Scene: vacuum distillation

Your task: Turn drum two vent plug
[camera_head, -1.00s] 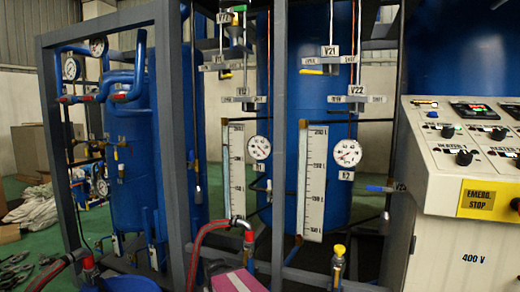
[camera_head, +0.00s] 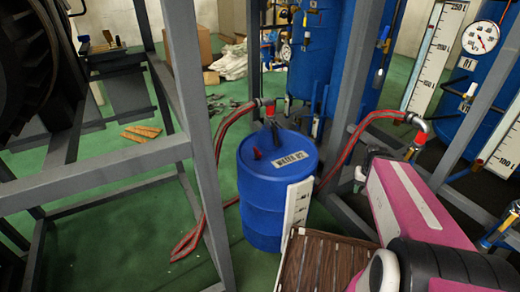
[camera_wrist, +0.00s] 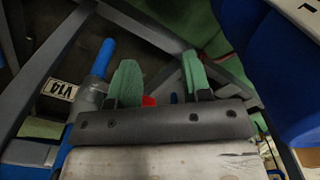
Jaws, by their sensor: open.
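The blue drum (camera_head: 270,200), with a white label that seems to read "WATER D2", stands upright on the green floor in the head view. A small red plug (camera_head: 257,153) sits on the left of its lid. A dark fitting with a red part rises at the lid's back edge. My gripper (camera_wrist: 160,82) shows two green fingers spread apart in the wrist view, with nothing held between them. A small red thing (camera_wrist: 148,101) shows low between the fingers; I cannot tell what it is. In the head view my pink arm is right of the drum, and the fingers cannot be made out.
Grey frame posts (camera_head: 195,110) stand left and right of the drum. A red hose (camera_head: 207,190) loops at its left, another (camera_head: 350,145) at its right. A white scale board (camera_head: 297,215) is close in front. A V10 tag (camera_wrist: 62,90) shows in the wrist view.

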